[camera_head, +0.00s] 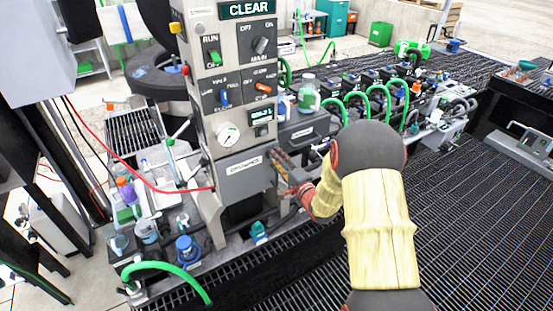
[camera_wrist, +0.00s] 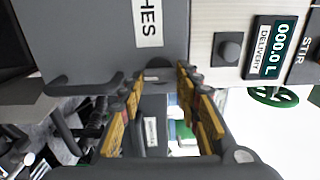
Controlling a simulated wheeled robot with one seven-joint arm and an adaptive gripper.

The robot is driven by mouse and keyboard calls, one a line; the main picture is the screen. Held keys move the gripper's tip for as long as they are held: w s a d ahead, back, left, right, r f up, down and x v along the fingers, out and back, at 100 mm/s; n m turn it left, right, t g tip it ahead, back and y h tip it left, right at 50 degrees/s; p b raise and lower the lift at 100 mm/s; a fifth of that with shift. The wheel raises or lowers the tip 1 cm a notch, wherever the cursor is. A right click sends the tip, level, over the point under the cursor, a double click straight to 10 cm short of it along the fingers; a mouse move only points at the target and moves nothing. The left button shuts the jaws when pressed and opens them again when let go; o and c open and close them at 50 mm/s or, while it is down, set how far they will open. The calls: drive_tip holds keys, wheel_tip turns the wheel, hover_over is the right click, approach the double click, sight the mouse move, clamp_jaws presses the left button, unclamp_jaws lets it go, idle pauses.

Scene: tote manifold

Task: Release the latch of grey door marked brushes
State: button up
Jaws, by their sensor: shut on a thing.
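The grey door (camera_head: 240,184) with a white label is low on the front of the control panel column. In the wrist view the same door (camera_wrist: 85,35) fills the upper left, its label turned sideways and ending in "HES". A dark latch piece (camera_wrist: 158,67) sits at the door's edge, between my fingertips. My gripper (camera_wrist: 159,80) is shut on this latch piece, with yellow-and-dark fingers on both sides of it. In the head view my gripper (camera_head: 284,168) is at the right edge of the door, and the latch is hidden there.
The panel (camera_head: 228,100) above carries switches, a gauge and a "CLEAR" display. A red cable (camera_head: 140,180) hangs left of the door. Green hoses (camera_head: 375,92) and bottles crowd the bench at right. Black grating (camera_head: 480,190) at right is open.

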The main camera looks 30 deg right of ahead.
idle(0.4)
drive_tip(key=o, duration=1.2)
drive_tip(key=shift+c, duration=0.2)
drive_tip(key=s, duration=1.2)
drive_tip(key=shift+d, duration=0.25)
